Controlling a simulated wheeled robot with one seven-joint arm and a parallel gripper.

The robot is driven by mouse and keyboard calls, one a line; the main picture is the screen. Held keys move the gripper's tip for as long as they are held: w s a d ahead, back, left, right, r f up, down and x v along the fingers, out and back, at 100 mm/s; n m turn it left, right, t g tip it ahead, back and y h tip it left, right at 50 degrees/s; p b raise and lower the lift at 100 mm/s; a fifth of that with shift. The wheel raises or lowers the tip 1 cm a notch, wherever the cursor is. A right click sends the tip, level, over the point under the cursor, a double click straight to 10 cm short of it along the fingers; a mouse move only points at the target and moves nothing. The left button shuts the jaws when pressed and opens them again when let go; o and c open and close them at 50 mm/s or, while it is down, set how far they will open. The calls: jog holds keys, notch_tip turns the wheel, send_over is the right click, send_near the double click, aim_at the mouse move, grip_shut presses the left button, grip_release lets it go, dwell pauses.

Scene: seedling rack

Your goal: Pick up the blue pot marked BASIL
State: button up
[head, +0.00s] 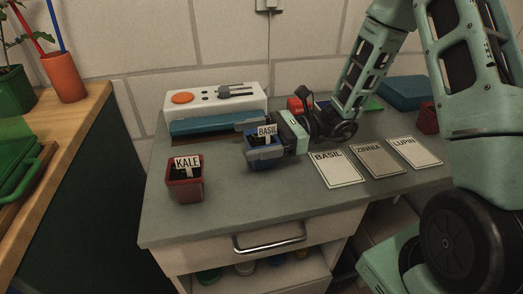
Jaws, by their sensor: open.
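The blue pot marked BASIL (263,154) stands upright on the grey counter (225,205), with a white BASIL label sticking up from it. My gripper (281,148) is at the right side of this pot, reaching in from the right. Its jaws are open and close to the pot. I cannot tell whether the fingers touch the pot or reach around it. Part of the pot's right side is hidden by the gripper.
A red KALE pot (186,188) stands at the front left. A white device (215,98) stands behind. BASIL (336,170), ZINNIA (378,160) and LUPIN (414,151) cards lie to the right. Red and green items behind my arm are partly hidden. The counter's front middle is clear.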

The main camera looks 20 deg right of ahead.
jog(key=shift+c, duration=0.3)
jog(key=c, duration=1.1)
